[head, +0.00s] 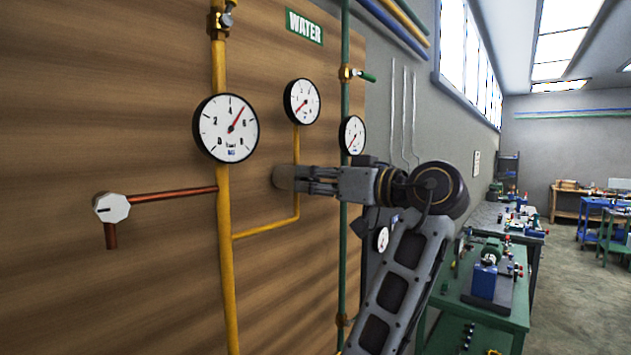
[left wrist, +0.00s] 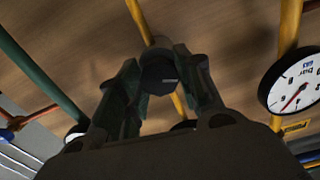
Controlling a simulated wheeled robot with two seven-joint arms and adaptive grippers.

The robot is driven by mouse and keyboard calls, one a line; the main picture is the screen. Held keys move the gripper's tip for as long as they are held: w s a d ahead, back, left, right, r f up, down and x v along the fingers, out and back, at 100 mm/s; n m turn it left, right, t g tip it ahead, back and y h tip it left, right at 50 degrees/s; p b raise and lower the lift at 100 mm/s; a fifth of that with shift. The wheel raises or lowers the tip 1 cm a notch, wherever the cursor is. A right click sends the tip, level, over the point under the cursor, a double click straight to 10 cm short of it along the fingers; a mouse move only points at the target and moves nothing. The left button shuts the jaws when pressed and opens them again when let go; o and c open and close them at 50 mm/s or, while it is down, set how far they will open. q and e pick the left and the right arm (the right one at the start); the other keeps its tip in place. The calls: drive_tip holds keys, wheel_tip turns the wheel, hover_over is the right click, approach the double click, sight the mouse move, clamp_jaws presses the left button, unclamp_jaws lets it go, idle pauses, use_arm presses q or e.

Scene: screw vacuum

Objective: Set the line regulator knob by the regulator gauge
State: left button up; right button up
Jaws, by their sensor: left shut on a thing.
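My left gripper (head: 302,178) is shut on a grey round knob (head: 281,177) in front of the wooden panel, by the thin yellow branch pipe. In the left wrist view the dark knob (left wrist: 159,76), with a short pale line on its face, sits between the two fingers. A small gauge (head: 302,101) stands on the branch pipe above; its red needle points to the lower left. The large GAS gauge (head: 226,128) has its needle pointing up and right, between 4 and 6. It also shows in the left wrist view (left wrist: 298,82). My right gripper is not in view.
A white octagonal knob (head: 111,208) sits on a copper pipe at left. A green pipe (head: 343,285) carries another gauge (head: 352,135) and a green-handled valve (head: 358,74). A further gauge (head: 382,239) is beside my arm. Green workbenches (head: 500,313) stand at right.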

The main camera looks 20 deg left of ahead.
use_arm(q)
drive_tip(key=o, duration=1)
drive_tip(key=shift+r, duration=0.1)
drive_tip(key=shift+o, duration=0.2)
drive_tip(key=shift+n, duration=0.4)
drive_tip(key=shift+n+p, duration=0.75)
drive_tip(key=shift+n, duration=0.45)
drive_tip(key=shift+n, duration=0.5)
